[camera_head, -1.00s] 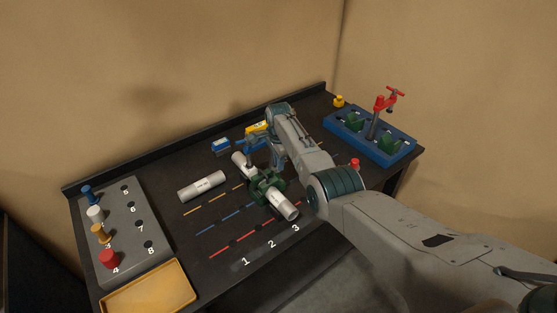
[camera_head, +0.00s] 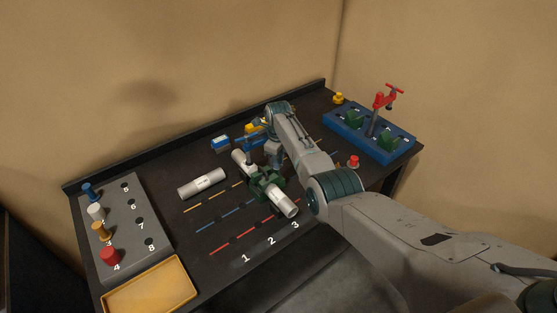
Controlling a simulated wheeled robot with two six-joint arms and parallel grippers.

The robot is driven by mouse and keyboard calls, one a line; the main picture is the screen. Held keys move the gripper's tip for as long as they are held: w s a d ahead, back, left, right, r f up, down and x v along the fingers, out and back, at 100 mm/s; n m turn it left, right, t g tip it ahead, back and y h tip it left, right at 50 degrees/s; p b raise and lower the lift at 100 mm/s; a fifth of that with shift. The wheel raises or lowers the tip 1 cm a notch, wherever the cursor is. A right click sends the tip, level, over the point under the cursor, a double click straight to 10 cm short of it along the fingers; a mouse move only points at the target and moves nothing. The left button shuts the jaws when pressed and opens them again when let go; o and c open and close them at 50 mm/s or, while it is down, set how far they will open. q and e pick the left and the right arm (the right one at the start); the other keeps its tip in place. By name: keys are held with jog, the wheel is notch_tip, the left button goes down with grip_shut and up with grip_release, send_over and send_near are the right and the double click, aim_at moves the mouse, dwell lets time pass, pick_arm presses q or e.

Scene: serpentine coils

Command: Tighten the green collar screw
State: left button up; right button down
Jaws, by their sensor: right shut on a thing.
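A green collar (camera_head: 266,184) sits around a white pipe (camera_head: 284,204) at the middle of the dark table. The pipe lies at a slant, and its far part (camera_head: 240,160) shows beyond the collar. My right gripper (camera_head: 274,163) points down at the far side of the collar and is shut on the collar screw. The fingertips and most of the screw are hidden or too small to make out. My left gripper is not in view.
Another white pipe (camera_head: 202,184) lies to the left. A grey peg board (camera_head: 128,222) and a yellow tray (camera_head: 150,290) are at left. A blue fixture (camera_head: 393,148) with a red clamp (camera_head: 386,98) stands at right. A red knob (camera_head: 353,162) is near my right arm.

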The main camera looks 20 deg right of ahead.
jog(key=shift+w+r+m, duration=0.1)
jog(key=shift+r+m, duration=0.05)
jog(key=shift+m, duration=0.65)
jog(key=shift+r+m, duration=0.15)
jog(key=shift+m, duration=0.65)
jog(key=shift+f, duration=0.1)
jog(key=c, duration=1.6)
grip_release()
jog(key=shift+f, duration=0.1)
notch_tip(320, 180, up, 11)
jog(key=b, duration=0.3)
jog(key=shift+b, duration=0.35)
jog(key=shift+f, duration=0.1)
